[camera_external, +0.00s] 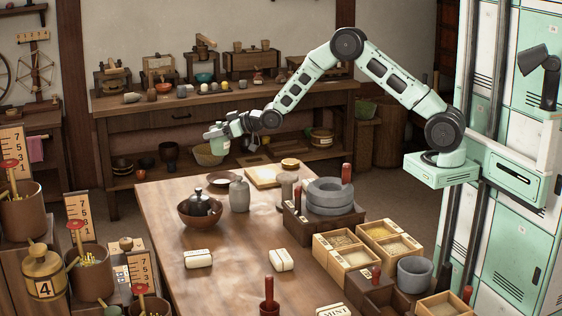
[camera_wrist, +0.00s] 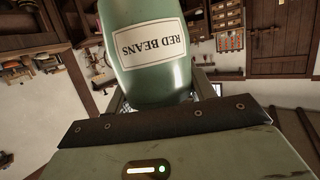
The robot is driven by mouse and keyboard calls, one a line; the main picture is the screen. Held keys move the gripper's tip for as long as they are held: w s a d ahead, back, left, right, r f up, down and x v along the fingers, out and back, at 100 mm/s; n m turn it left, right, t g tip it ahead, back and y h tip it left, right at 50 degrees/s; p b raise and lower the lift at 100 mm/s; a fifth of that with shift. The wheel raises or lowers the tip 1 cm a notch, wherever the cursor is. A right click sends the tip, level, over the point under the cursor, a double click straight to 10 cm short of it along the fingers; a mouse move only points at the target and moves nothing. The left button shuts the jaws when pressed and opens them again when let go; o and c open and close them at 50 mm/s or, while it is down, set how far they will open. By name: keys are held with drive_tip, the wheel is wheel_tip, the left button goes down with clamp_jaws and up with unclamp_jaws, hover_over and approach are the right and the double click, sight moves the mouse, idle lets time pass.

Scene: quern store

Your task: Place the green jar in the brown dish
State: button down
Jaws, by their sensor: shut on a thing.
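My gripper (camera_external: 228,131) is shut on a green jar (camera_external: 217,143) and holds it in the air above the far left part of the table. The jar fills the upper middle of the wrist view (camera_wrist: 155,75), where its white label reads "RED BEANS" upside down. My fingertips are mostly hidden by the jar there. A shallow round brown dish (camera_external: 208,180) with a paler middle lies on the table below the jar. It appears empty and apart from the jar. The dish is not seen in the wrist view.
A brown bowl (camera_external: 184,215) holding a dark lidded pot (camera_external: 201,205) and a grey jar (camera_external: 239,195) stand near the dish. A board (camera_external: 262,183) lies to its right. Grey millstones (camera_external: 330,198) sit farther right. Two white packets (camera_external: 198,258) (camera_external: 281,260) lie nearer.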

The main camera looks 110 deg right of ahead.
wheel_tip(320, 180, down, 10)
drive_tip(key=shift+f+p, duration=0.1)
drive_tip(key=shift+p, duration=0.2)
idle(0.3)
drive_tip(key=shift+f, duration=0.2)
drive_tip(key=c, duration=0.5)
unclamp_jaws()
drive_tip(key=shift+r, duration=0.2)
drive_tip(key=v, duration=1.2)
drive_tip(key=shift+b, duration=0.35)
